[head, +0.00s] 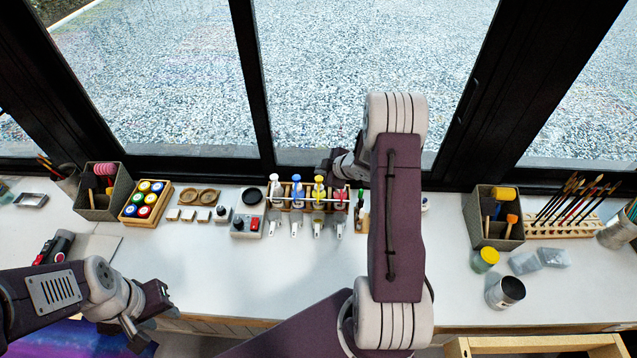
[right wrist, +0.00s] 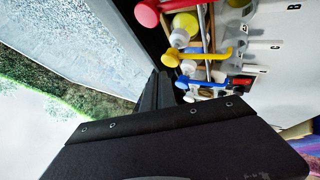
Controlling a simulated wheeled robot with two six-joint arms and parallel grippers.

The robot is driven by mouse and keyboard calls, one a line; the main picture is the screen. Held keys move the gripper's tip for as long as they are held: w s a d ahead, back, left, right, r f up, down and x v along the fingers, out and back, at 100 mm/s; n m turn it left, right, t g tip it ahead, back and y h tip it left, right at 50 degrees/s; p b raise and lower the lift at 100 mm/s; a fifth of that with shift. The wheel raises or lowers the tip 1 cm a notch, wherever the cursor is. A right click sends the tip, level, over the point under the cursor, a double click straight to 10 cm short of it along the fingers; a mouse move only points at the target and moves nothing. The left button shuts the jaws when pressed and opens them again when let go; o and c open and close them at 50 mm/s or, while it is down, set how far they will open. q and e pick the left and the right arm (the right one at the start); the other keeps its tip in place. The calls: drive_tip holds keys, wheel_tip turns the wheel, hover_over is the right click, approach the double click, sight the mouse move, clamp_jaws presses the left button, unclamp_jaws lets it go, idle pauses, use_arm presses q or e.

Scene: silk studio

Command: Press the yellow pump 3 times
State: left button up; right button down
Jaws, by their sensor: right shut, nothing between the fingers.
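The yellow pump (head: 319,187) stands in a row of pump bottles in a rack near the window, between the blue pump (head: 297,190) and the red pump (head: 338,196). In the right wrist view its yellow head and spout (right wrist: 204,56) lie just beyond my fingertips. My right gripper (head: 326,165) is by the back of the rack, close to the yellow pump, partly hidden by my arm. In the right wrist view its dark fingers (right wrist: 161,76) are shut and empty; I see no clear contact with the pump. My left gripper (head: 156,318) is open and empty at the front left.
A white pump (head: 277,188) stands at the row's left end. Small lettered trays (head: 296,229) sit before the bottles. A box of coloured jars (head: 146,202) is left; a brush bin (head: 481,236) is right. The front of the white table (head: 250,285) is clear.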

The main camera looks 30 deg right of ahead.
sight(321, 180)
wheel_tip(321, 180, up, 6)
drive_tip(key=p, duration=0.5)
drive_tip(key=shift+p, duration=0.35)
idle(1.9)
